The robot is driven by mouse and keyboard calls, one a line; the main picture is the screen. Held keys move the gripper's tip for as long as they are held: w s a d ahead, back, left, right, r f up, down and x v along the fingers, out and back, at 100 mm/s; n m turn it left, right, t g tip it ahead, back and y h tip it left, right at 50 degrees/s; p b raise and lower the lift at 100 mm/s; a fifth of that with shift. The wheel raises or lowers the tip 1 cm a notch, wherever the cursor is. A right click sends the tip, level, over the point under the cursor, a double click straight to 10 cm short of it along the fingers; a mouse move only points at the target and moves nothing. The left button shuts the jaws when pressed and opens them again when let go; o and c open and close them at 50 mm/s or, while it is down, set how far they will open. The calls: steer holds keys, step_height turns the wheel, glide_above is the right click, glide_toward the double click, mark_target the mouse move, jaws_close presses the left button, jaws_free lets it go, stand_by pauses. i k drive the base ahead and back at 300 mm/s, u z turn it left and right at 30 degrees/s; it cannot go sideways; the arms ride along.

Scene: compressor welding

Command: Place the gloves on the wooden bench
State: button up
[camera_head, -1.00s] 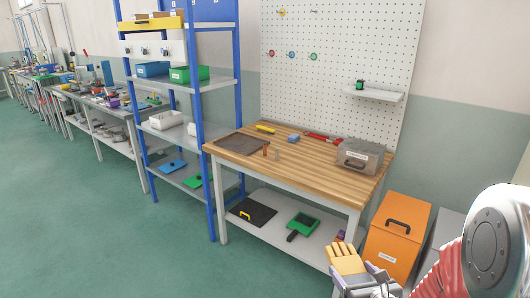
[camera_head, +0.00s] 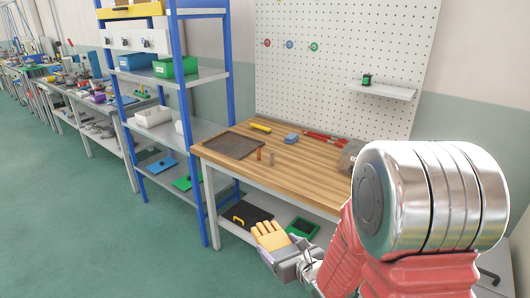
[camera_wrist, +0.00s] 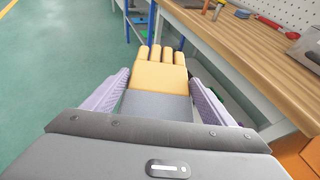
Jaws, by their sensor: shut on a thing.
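The gloves (camera_head: 271,236) are yellow with a grey cuff. My gripper (camera_head: 283,257) is shut on them by the cuff, in front of the bench's near side and below its top. In the wrist view the gloves (camera_wrist: 160,78) lie between the two jaws (camera_wrist: 158,98), fingers pointing away. The wooden bench (camera_head: 300,165) has a striped wooden top on grey legs. In the wrist view its edge (camera_wrist: 240,55) runs along the right, beside the gloves. My arm hides the bench's right end.
On the bench top are a dark tray (camera_head: 234,145), a yellow tool (camera_head: 260,127), a blue block (camera_head: 291,138) and red tools (camera_head: 322,138). A grey case (camera_head: 350,157) is partly hidden at the right. The middle of the top is clear. A blue-posted shelf (camera_head: 198,90) stands left.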

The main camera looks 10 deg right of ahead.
mark_target(300, 170)
steer(key=u, duration=0.15)
steer(key=i, duration=1.25)
steer(key=u, duration=0.05)
